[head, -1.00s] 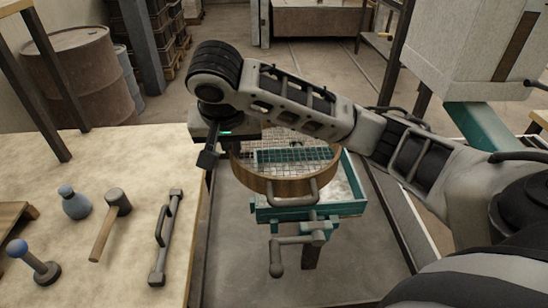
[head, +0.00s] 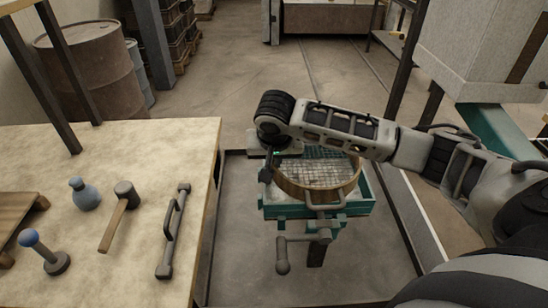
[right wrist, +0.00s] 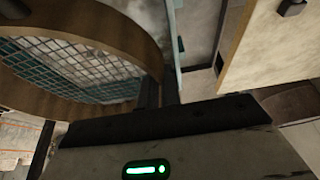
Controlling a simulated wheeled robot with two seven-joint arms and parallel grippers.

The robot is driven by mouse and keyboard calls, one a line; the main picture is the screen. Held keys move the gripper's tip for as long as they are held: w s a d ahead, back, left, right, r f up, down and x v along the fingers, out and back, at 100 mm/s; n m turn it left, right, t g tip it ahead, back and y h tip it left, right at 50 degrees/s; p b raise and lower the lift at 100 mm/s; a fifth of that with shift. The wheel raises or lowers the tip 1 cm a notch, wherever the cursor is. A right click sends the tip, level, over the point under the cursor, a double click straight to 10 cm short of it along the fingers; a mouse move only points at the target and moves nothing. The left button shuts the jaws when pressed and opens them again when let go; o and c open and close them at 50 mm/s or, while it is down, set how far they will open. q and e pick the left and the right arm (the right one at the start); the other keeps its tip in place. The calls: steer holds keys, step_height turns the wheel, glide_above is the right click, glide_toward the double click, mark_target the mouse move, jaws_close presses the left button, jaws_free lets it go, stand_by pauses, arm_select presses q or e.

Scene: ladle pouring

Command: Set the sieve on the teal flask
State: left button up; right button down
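In the right wrist view the dark fingers (right wrist: 160,92) are against the wooden rim (right wrist: 128,32), and the exact grip is hidden. My left gripper is out of view.
A pale workbench (head: 90,270) on the left holds a mallet (head: 120,210), a blue-grey bottle (head: 84,194), a handled bar (head: 172,235) and a knobbed tool (head: 45,252). A crank handle (head: 283,255) juts out in front below the flask. A rusty barrel (head: 90,62) stands behind.

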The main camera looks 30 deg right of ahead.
steer(key=c, duration=1.6)
jaws_free()
steer(key=shift+f, duration=0.1)
steer(key=v, duration=1.2)
steer(key=shift+w, duration=0.1)
